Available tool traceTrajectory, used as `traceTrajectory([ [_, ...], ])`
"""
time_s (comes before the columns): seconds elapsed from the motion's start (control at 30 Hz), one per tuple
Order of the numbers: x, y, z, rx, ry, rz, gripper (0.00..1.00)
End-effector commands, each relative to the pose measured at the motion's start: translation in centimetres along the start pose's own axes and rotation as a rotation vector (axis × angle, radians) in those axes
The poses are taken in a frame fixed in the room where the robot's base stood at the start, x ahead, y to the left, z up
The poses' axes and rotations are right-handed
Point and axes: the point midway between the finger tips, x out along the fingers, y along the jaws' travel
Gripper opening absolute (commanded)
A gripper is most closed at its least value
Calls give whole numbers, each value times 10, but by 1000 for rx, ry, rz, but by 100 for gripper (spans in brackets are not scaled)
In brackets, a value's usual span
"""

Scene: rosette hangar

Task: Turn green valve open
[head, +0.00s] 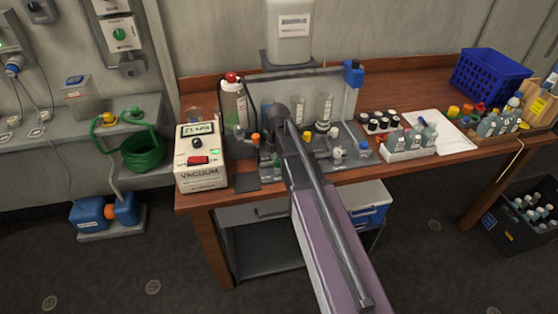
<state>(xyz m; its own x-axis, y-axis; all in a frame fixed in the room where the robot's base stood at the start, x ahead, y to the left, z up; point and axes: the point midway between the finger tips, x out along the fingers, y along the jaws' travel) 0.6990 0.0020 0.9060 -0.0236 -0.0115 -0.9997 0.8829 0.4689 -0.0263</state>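A glassware rig with a grey back panel (345,92) stands on the wooden bench, with several small coloured valve knobs along its front. An orange knob (256,138) and a yellow knob (307,134) show clearly.
A vacuum unit (202,165) stands left of the rig. A white tray of bottles (408,152), dark-capped vials (378,122) and a blue basket (488,76) are to the right. A green hose coil (143,152) hangs at left.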

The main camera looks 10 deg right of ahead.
Motion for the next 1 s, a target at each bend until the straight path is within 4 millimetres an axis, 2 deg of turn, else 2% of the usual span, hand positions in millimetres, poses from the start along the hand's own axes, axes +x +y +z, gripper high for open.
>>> traceTrajectory([
  [0.47, 0, 0, 1, 37, 0, 1, 82],
  [1.0, 0, 0, 1, 344, 8, 1, 82],
])
